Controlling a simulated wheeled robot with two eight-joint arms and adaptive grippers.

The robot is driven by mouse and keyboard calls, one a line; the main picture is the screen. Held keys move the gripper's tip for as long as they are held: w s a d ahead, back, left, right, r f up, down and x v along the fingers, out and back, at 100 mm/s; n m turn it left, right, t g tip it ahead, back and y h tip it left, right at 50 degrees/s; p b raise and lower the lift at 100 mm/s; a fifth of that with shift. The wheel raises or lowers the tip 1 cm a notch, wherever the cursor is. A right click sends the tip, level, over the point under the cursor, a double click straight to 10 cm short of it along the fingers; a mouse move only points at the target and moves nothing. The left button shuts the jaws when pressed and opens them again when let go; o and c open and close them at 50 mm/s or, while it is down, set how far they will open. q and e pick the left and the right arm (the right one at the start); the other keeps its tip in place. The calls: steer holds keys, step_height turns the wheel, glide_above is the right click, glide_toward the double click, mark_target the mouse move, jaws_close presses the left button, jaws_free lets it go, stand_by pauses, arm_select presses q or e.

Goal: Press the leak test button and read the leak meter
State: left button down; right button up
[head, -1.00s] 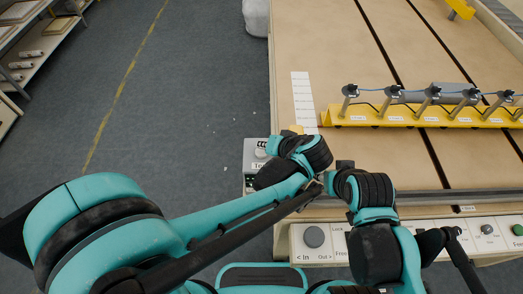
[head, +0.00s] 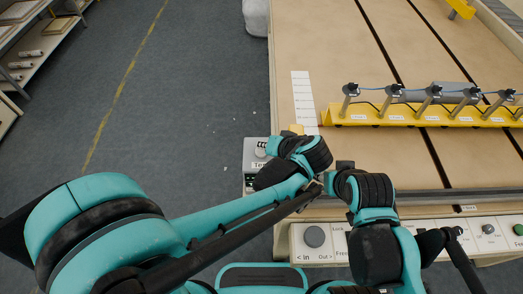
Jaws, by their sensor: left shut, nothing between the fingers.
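The leak test box (head: 252,158) is a pale grey unit at the left edge of the table, with a label beginning "Te" and a round grey button (head: 260,151) on top. Its right part and most of its label are hidden behind my left arm. A dark strip with small lights shows low on its front, but no leak meter reading can be made out. My left gripper (head: 272,145) is shut and empty, right at the box beside the button. I cannot tell whether it touches the button. My right arm is folded beside it, and its gripper cannot be made out.
The tan table (head: 330,40) has dark slots and a yellow bar (head: 400,115) carrying several clamps with blue hose. A white scale strip (head: 302,97) lies near its left edge. A front control panel (head: 420,240) has several knobs. The floor at left is clear.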

arm_select(q)
steer(key=shift+f+b, duration=0.4)
steer(key=shift+f, duration=0.2)
stand_by(0.6)
steer(key=shift+r, duration=0.1)
steer(key=shift+r+p, duration=0.8)
steer(key=shift+r, duration=0.05)
steer(key=shift+r, duration=0.1)
step_height(320, 180, up, 5)
steer(key=p, duration=0.4)
stand_by(0.3)
stand_by(0.5)
